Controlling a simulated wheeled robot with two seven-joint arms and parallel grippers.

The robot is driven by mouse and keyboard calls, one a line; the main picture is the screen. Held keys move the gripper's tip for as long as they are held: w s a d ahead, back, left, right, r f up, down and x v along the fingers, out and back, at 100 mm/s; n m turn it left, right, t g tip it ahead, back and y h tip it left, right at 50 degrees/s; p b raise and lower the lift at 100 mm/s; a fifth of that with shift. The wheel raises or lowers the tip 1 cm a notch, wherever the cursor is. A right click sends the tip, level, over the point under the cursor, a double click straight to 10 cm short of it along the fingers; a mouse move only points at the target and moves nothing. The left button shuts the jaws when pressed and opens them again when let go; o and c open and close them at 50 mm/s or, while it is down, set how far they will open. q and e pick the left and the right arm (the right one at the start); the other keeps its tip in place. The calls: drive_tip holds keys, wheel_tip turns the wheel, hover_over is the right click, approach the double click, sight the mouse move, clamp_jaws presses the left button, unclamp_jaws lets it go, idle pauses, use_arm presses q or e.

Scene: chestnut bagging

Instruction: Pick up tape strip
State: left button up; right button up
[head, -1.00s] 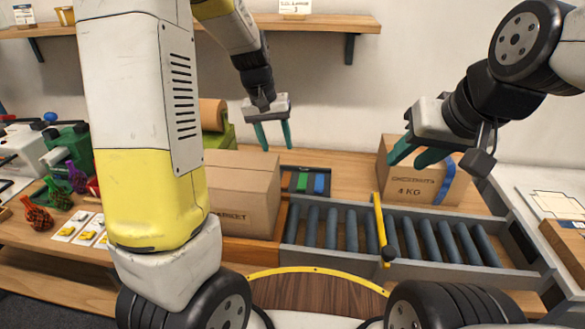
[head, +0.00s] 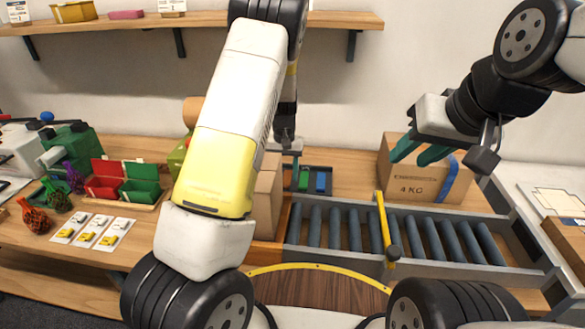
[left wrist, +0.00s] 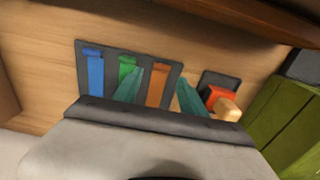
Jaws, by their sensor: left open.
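A dark tray (left wrist: 107,48) holds a blue tape strip (left wrist: 95,75), a green strip (left wrist: 127,66) and an orange strip (left wrist: 157,83), side by side. In the head view the green strip (head: 304,180) and the blue strip (head: 320,182) show; the orange one is hidden there. My left gripper (left wrist: 160,76) is open over the tray, its teal fingers on either side of the orange strip. I cannot tell how high the tips are. My right gripper (head: 408,158) is open and empty in front of the right carton.
The right carton (head: 400,186) is marked 4 KG and bears a blue strip (head: 448,180). A roller conveyor (head: 355,230) with a yellow bar (head: 384,225) lies in front. Another carton (head: 265,205) is partly behind my left arm. Red and green bins (head: 140,188) stand left.

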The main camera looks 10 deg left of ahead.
sight(285, 187)
use_arm(q)
wheel_tip(285, 187, down, 4)
drive_tip(key=shift+a+r, duration=0.1)
clamp_jaws()
idle(0.4)
